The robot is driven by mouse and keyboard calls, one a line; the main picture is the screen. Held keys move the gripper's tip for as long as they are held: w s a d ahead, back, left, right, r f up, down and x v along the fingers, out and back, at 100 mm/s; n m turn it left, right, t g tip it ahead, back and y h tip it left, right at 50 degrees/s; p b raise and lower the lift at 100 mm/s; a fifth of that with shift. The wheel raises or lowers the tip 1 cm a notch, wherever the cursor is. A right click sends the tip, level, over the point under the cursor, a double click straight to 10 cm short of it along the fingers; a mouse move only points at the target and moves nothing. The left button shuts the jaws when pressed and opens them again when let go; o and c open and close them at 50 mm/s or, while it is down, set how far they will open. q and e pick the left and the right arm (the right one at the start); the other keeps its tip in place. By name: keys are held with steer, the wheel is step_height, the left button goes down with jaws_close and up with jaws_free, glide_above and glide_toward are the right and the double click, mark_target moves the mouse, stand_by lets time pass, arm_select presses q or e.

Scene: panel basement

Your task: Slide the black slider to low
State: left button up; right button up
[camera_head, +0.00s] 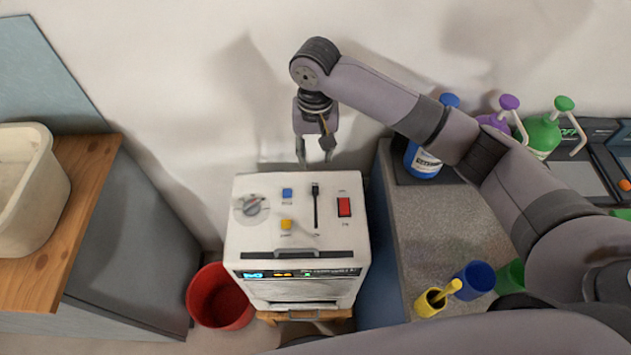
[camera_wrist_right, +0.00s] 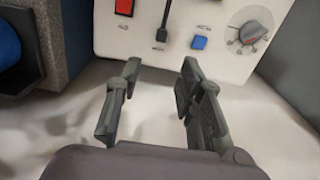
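The black slider (camera_head: 315,190) is on the top panel of a white machine (camera_head: 262,225), between a blue button (camera_head: 287,193) and a red switch (camera_head: 344,206). Its knob sits at the end of its slot nearer the wall. My right gripper (camera_head: 315,160) hangs behind the machine's back edge, pointing down, open and empty, apart from the slider. In the right wrist view the slider (camera_wrist_right: 161,35) shows beyond the two spread fingers (camera_wrist_right: 150,100), between the red switch (camera_wrist_right: 124,7) and blue button (camera_wrist_right: 199,42). The slider's labels are too small to read. My left gripper is not in view.
The panel also holds a dial (camera_head: 250,205) and a yellow button (camera_head: 286,224). A red bucket (camera_head: 220,297) stands left of the machine. At right, a grey counter (camera_head: 425,215) carries bottles and cups. A wooden counter (camera_head: 75,200) is at left.

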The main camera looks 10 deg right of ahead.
mark_target(315, 186)
step_height(315, 186, down, 12)
steer(key=shift+f+p, duration=0.15)
steer(key=shift+p, duration=0.35)
steer(key=shift+c, duration=0.6)
jaws_close()
